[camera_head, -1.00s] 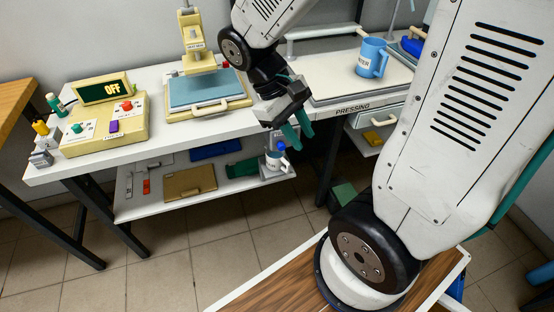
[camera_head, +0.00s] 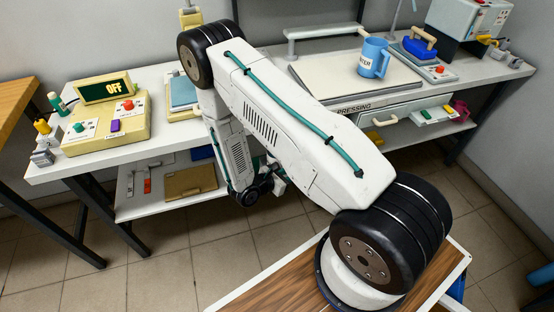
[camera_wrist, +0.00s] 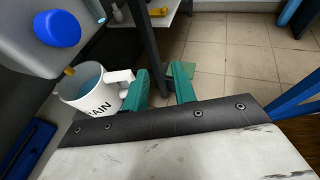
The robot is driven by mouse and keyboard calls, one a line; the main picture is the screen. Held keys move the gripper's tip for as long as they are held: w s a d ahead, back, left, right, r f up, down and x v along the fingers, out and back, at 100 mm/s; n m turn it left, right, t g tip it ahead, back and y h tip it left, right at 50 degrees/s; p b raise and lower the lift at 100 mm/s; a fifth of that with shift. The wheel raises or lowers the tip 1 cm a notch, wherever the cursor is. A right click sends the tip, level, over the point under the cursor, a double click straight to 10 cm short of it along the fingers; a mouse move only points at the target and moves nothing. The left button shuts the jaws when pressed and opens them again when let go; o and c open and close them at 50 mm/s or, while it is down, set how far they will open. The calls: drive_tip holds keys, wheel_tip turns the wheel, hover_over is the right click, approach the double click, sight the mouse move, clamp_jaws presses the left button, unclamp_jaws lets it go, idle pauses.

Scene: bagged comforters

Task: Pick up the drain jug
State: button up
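The drain jug (camera_wrist: 92,96) is a white cup with blue inside and dark lettering, of which "AIN" can be read. In the wrist view it stands at the left, with its white handle pointing right toward my left finger. My gripper (camera_wrist: 160,76) has two green fingers, apart and with nothing between them. The handle end is close beside the left finger; I cannot tell if they touch. In the head view my arm hides the jug and most of my gripper, at the lower shelf's right end.
A grey container with a blue cap (camera_wrist: 57,28) is just above the jug, and a dark table leg (camera_wrist: 148,45) stands beyond my fingers. A blue jug (camera_head: 372,58) stands on the pressing table. A control box (camera_head: 108,124) reading OFF is at left. Tiled floor is open below.

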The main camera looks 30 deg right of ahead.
drive_tip(key=w+d+f+n+t+y, duration=0.1)
drive_tip(key=w+d+f+n+t, duration=0.1)
drive_tip(key=w+d+f, duration=0.3)
drive_tip(key=shift+w+d+f+t, duration=0.4)
drive_tip(key=shift+w+f+t, duration=0.05)
drive_tip(key=shift+w+t, duration=0.1)
clamp_jaws()
